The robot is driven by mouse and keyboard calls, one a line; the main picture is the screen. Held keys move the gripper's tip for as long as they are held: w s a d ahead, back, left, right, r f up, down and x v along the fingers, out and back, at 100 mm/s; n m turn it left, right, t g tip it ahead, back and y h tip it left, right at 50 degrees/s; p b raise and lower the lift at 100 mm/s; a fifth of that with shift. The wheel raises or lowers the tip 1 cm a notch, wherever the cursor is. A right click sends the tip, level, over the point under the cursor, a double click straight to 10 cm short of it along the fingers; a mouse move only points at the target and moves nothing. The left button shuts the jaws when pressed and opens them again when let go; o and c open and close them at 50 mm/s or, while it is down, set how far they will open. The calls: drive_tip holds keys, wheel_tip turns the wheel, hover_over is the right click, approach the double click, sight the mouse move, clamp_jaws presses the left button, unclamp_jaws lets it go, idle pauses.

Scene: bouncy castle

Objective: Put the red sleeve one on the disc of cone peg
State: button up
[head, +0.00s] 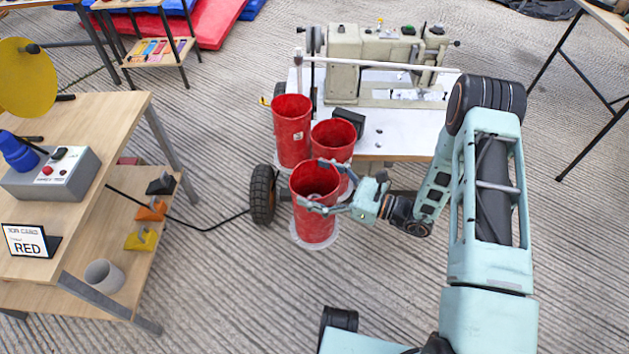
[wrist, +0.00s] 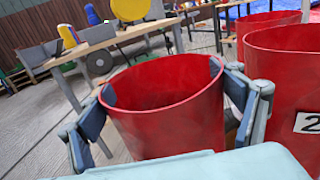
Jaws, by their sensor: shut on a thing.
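Three red sleeves are at the left side of the sewing machine cart. My gripper (head: 312,184) is shut on the front red sleeve (head: 315,226), one finger on each side of its upper rim. The wrist view shows this held sleeve (wrist: 170,115) upright and open-topped between the fingers (wrist: 165,105). A pale disc (head: 314,244) shows under it; whether they touch I cannot tell. A second sleeve (head: 333,138) stands just behind; in the wrist view it (wrist: 280,75) carries a label "2". The third sleeve (head: 291,115) is farther back. I see no number on the held sleeve, and cannot make out a cone peg.
The cart (head: 385,140) bears a sewing machine (head: 385,55) and has a black wheel (head: 263,195). On the left, a wooden table (head: 100,125) carries a control box (head: 50,180) and a "RED" sign (head: 30,241). A grey cup (head: 104,276) stands on its lower shelf. Floor between them is mostly clear.

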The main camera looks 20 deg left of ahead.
drive_tip(key=o, duration=1.5)
drive_tip(key=shift+r, duration=0.1)
drive_tip(key=s+d+p, duration=0.2)
drive_tip(key=d, duration=1)
drive_tip(key=shift+w+a, duration=0.1)
